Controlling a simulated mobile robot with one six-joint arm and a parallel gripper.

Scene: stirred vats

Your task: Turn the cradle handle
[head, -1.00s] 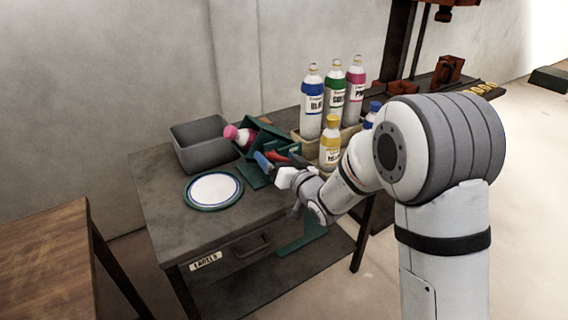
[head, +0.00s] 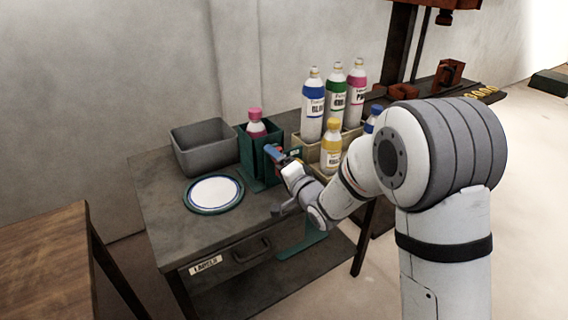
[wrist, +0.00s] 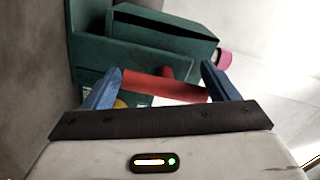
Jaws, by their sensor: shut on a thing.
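The green cradle (head: 246,150) stands upright on the dark table in the head view, with a pink-capped bottle (head: 256,127) upright in it. In the wrist view the cradle (wrist: 100,57) fills the upper left, and a bit of pink (wrist: 224,60) shows at its right. My gripper (head: 279,155) is at the cradle's front right side. In the wrist view its blue fingers (wrist: 160,82) are shut on the red handle (wrist: 147,84), which lies crosswise between them. The handle is mostly hidden by my gripper in the head view.
A grey tub (head: 199,158) stands left of the cradle. A round white plate with a green rim (head: 241,200) lies in front. A tray (head: 306,153) with several bottles, including a yellow one (head: 331,150), stands close on the right. The table's front left is clear.

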